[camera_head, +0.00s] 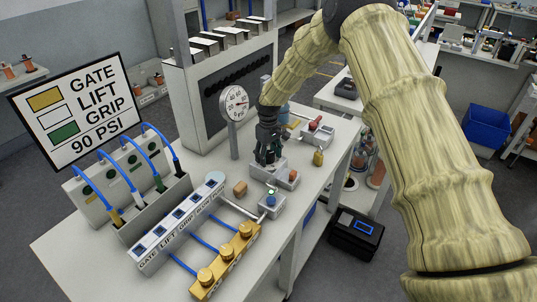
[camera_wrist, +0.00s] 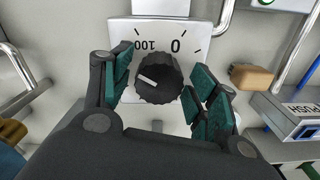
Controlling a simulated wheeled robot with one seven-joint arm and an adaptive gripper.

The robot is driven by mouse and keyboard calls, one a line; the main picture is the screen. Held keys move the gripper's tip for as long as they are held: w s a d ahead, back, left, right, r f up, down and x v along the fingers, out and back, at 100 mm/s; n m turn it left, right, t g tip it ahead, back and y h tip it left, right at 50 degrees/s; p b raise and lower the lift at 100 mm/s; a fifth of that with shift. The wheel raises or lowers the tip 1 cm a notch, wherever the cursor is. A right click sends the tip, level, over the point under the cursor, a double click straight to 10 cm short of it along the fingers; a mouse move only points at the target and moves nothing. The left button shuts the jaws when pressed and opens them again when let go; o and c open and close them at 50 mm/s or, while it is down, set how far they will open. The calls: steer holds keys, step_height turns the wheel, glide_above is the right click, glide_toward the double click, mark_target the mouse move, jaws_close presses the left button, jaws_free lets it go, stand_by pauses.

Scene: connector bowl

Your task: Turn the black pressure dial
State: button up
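The black pressure dial (camera_wrist: 160,82) is a ribbed round knob with a white pointer mark, in the wrist view. It sits on a white plate (camera_wrist: 205,28) with a scale whose 0 and 100 show upside down. The pointer mark aims toward the picture's left. My gripper (camera_wrist: 159,73) is open, with teal finger pads on the left and right of the dial and a narrow gap on each side. In the head view my gripper (camera_head: 267,150) is low over the bench and hides the dial. The round pressure gauge (camera_head: 234,103) stands behind it; its exact reading is too small to tell.
A sign (camera_head: 75,108) reads GATE, LIFT, GRIP, 90 PSI. A wooden block (camera_wrist: 250,77) and a PUSH unit (camera_wrist: 300,108) lie right of my fingers. Metal bars (camera_wrist: 18,65) flank them.

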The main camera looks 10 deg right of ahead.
mark_target(269, 153)
steer(key=shift+r, duration=0.25)
step_height(269, 153, up, 12)
steer(key=shift+f, duration=0.15)
stand_by(0.5)
steer(key=shift+w, duration=0.1)
